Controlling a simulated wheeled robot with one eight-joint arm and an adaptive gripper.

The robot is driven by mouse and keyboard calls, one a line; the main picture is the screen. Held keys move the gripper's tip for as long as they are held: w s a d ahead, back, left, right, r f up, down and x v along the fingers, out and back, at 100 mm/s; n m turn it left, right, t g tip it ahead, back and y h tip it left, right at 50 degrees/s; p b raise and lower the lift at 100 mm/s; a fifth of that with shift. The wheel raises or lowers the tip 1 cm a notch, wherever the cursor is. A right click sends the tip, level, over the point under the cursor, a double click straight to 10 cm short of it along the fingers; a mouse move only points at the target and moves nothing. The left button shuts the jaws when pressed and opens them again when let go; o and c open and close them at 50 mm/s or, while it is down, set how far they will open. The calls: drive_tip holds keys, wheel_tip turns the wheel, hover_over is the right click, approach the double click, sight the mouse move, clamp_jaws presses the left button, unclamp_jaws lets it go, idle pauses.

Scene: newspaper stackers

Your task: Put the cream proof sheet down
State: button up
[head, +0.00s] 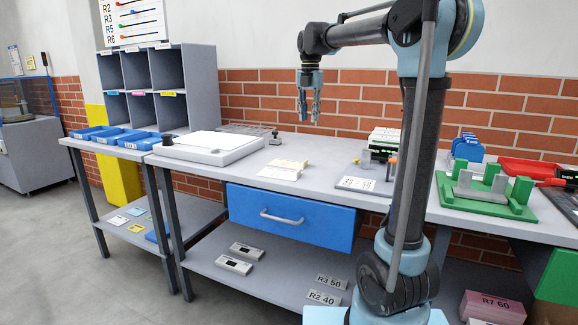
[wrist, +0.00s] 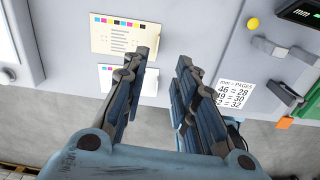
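The cream proof sheet (wrist: 120,36), with a row of colour patches and printed lines, lies on the grey bench in the wrist view. In the head view it is the cream piece (head: 291,163) near the bench's middle. A white sheet (wrist: 118,76) with colour patches lies just beside it, nearer the bench edge. My gripper (wrist: 163,58) is open, with nothing between its fingers. In the head view my gripper (head: 309,112) hangs above the bench, apart from the sheets. In the wrist view, one finger covers a corner of the cream sheet.
A white board (head: 210,147) lies left of the sheets. A green fixture (head: 487,197) stands further right. A blue drawer (head: 290,218) is below the bench top.

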drive_tip(key=shift+n, duration=0.3)
drive_tip(key=f, duration=1.1)
drive_tip(key=shift+w+a+f, duration=0.35)
drive_tip(key=shift+a, duration=0.05)
drive_tip(key=shift+s+d+f, duration=0.1)
drive_tip(key=shift+d+f, duration=0.05)
drive_tip(key=shift+f, duration=1.25)
drive_tip(key=shift+s+d+f, duration=0.1)
drive_tip(key=shift+d+f, duration=0.05)
drive_tip(key=shift+f, duration=1.2)
clamp_jaws()
